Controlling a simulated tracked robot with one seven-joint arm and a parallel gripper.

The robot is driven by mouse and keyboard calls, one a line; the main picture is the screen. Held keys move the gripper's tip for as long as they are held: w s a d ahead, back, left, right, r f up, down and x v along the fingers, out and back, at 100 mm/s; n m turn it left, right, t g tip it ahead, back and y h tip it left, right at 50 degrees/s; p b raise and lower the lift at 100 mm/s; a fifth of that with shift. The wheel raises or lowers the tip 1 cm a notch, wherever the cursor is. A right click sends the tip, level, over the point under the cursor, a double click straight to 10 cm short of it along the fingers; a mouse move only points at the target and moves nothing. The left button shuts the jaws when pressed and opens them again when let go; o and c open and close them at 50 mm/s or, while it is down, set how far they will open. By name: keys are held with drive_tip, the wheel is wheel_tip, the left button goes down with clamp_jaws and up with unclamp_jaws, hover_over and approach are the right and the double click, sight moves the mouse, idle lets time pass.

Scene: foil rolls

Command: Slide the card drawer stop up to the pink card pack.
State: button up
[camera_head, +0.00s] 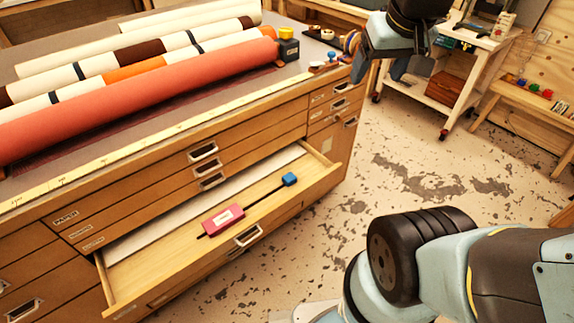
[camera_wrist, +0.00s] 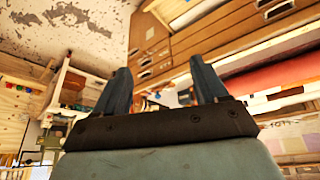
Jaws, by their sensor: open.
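A drawer (camera_head: 135,262) stands pulled out of the wooden cabinet. In it the pink card pack (camera_head: 223,219) lies on a thin dark rail (camera_head: 258,201). A small blue block (camera_head: 289,180), which looks like the stop, sits at the rail's right end, apart from the pack. My gripper (camera_head: 381,70) is at the top of the head view, above and to the right of the drawer. In the wrist view my gripper (camera_wrist: 162,82) has its two fingers wide apart with nothing between them. I cannot make out the pack or the stop in the wrist view.
Long paper and fabric rolls (camera_head: 140,95) lie on the cabinet top. A yellow-and-black box (camera_head: 288,44) and small items stand at its right end. A wheeled cart (camera_head: 437,98) and a bench (camera_head: 527,98) stand behind. The floor right of the cabinet is clear.

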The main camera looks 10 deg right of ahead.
drive_tip(key=w+a+f+n+g, duration=0.1)
drive_tip(key=w+a+f, duration=0.2)
drive_tip(key=w+f, duration=0.45)
drive_tip(key=n+g, duration=0.4)
drive_tip(key=n, duration=0.1)
hover_over(289, 177)
wheel_tip(289, 177, down, 28)
drive_tip(key=shift+w+f, duration=0.1)
drive_tip(key=shift+f, duration=6.9)
clamp_jaws()
